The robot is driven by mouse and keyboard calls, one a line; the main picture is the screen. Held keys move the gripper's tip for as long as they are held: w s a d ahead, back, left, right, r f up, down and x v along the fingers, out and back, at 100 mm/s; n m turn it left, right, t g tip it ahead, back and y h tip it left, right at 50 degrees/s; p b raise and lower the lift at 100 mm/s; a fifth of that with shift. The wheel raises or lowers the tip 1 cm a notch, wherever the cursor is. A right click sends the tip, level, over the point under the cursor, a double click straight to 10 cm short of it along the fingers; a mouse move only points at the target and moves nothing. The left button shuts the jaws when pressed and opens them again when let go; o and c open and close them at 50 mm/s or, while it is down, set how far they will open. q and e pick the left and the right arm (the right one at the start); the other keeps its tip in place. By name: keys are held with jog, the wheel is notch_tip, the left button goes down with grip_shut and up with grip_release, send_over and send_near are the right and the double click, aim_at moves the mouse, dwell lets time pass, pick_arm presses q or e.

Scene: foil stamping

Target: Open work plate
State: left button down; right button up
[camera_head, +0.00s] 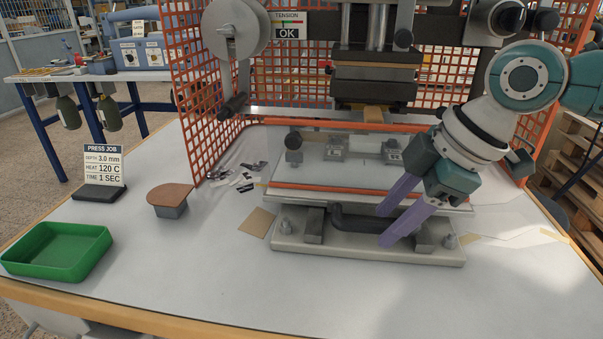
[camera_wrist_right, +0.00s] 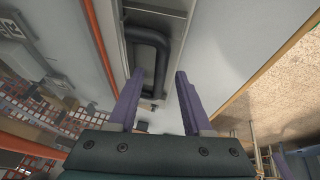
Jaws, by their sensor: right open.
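The work plate (camera_head: 372,176) is a pale flat plate with small blocks on it, under the dark press head (camera_head: 374,75). A dark bar handle (camera_head: 365,224) runs along its front edge, above the grey base (camera_head: 350,250). My right gripper (camera_head: 383,227) has purple fingers, open and pointing left and down, at the right part of the handle. In the right wrist view the handle (camera_wrist_right: 152,62) lies ahead of the open fingers. I cannot tell whether a finger touches it. The right end of the handle is partly hidden by the fingers. My left gripper is not in view.
A green tray (camera_head: 58,252), a brown-topped stamp-like block (camera_head: 170,199) and a press job sign (camera_head: 103,171) stand on the left. A tan card (camera_head: 257,222) lies left of the base. Orange mesh guards (camera_head: 202,90) flank the press. The table front is clear.

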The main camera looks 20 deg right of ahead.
grip_shut()
dwell(0.4)
dwell(1.1)
